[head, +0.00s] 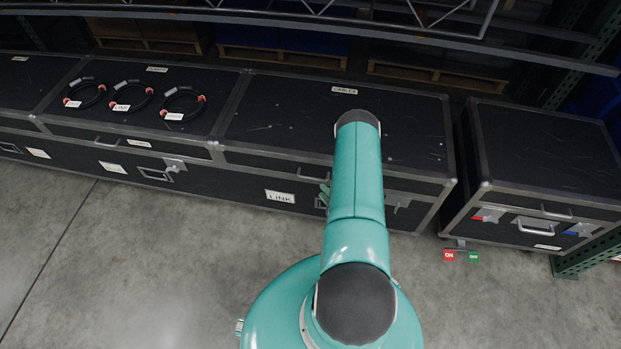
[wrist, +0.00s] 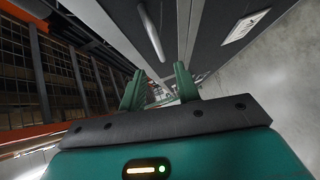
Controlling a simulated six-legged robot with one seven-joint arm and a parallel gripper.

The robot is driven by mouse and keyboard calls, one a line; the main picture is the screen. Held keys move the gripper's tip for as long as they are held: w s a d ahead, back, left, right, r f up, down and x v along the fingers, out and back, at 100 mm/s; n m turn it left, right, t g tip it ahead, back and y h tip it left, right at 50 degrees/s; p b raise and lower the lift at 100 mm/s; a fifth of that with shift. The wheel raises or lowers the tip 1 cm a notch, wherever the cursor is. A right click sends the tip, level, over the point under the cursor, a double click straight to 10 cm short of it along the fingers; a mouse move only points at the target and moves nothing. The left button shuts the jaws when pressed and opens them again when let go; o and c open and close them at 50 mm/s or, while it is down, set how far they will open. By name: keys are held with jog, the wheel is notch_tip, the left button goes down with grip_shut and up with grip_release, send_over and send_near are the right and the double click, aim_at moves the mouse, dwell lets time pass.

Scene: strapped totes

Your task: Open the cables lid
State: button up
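The cables lid (head: 275,115) is the black top of the case in the middle of the head view, with a small label reading CABLES at its back edge. It lies flat and closed. A metal handle (head: 312,177) sits on its front face, left of my arm. A bar-shaped handle also shows in the wrist view (wrist: 150,32), ahead of my fingers. My gripper (wrist: 158,88) has its two green fingers apart with nothing between them. In the head view my arm hides most of the gripper and part of the case front; only a bit of green finger shows.
A case (head: 150,82) at left carries several coiled black cables with red ends. A separate black case (head: 545,150) stands at right, with red and blue latches. Rack beams (head: 300,20) cross behind the cases. The concrete floor (head: 130,270) in front is clear.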

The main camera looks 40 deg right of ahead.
aim_at(310, 178)
jog(key=w, duration=0.6)
jog(key=w+d+f, duration=0.1)
jog(key=w, duration=0.2)
jog(key=shift+w+f, duration=0.1)
jog(key=shift+w, duration=0.05)
grip_shut()
